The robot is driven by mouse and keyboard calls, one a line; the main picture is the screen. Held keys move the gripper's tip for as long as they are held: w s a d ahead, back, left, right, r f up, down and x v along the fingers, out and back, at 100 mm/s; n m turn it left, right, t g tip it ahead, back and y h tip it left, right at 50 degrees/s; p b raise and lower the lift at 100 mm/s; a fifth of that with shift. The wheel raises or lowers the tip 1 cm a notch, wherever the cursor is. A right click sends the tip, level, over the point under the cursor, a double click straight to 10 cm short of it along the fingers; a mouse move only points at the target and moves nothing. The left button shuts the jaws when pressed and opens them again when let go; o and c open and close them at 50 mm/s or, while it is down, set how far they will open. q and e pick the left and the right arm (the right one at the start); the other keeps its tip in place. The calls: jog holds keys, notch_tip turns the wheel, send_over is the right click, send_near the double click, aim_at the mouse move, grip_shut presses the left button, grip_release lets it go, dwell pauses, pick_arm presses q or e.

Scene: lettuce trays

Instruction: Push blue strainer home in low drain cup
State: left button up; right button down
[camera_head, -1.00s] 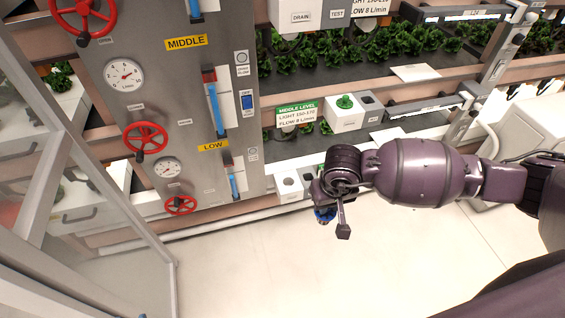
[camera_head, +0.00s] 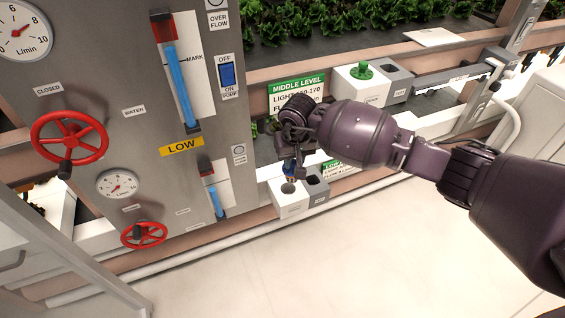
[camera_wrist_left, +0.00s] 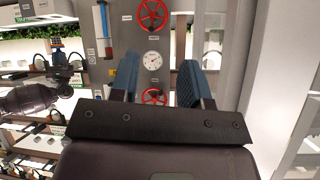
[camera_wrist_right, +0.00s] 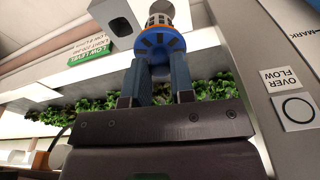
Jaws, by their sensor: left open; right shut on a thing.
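My right gripper (camera_head: 291,158) is shut on the blue strainer (camera_wrist_right: 160,43), whose blue rim sits between the fingertips with its pale slotted basket beyond. In the head view the strainer (camera_head: 289,170) is a small blue patch under the gripper, just above the low drain cup (camera_head: 291,207). The cup is a white block with a round dark hole in its top, beside a grey block. I cannot tell whether the strainer touches the hole. My left gripper (camera_wrist_left: 158,80) is open and empty, facing the gauge panel from a distance; it is outside the head view.
The grey panel (camera_head: 105,100) with red valve wheels (camera_head: 69,138) stands left of the cup. Above is the middle-level white block with a green strainer (camera_head: 361,71) in it. Lettuce shelves run behind. The floor (camera_head: 330,260) in front is clear.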

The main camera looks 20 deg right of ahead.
jog(key=w+f, duration=0.1)
jog(key=f, duration=0.1)
jog(key=w+f+b, duration=0.1)
jog(key=shift+f, duration=0.35)
jog(key=shift+w+d+b, duration=0.1)
jog(key=shift+w+b, duration=0.4)
jog(key=shift+w, duration=0.05)
pick_arm(q)
jog(key=b, duration=0.1)
jog(key=f+t+b, duration=0.1)
jog(key=b, duration=0.1)
jog(key=shift+w+a+n+t, duration=0.15)
jog(key=shift+a+n+t, duration=0.1)
jog(key=shift+n+t, duration=0.05)
pick_arm(e)
notch_tip(320, 180, down, 7)
jog(key=shift+r, duration=0.15)
pick_arm(q)
jog(key=shift+f, duration=0.15)
jog(key=shift+s+f, duration=0.15)
jog(key=shift+s, duration=0.1)
pick_arm(e)
jog(key=shift+f, duration=0.25)
pick_arm(q)
jog(key=shift+w, duration=0.1)
pick_arm(e)
jog(key=shift+f, duration=0.35)
pick_arm(q)
jog(key=shift+f, duration=0.1)
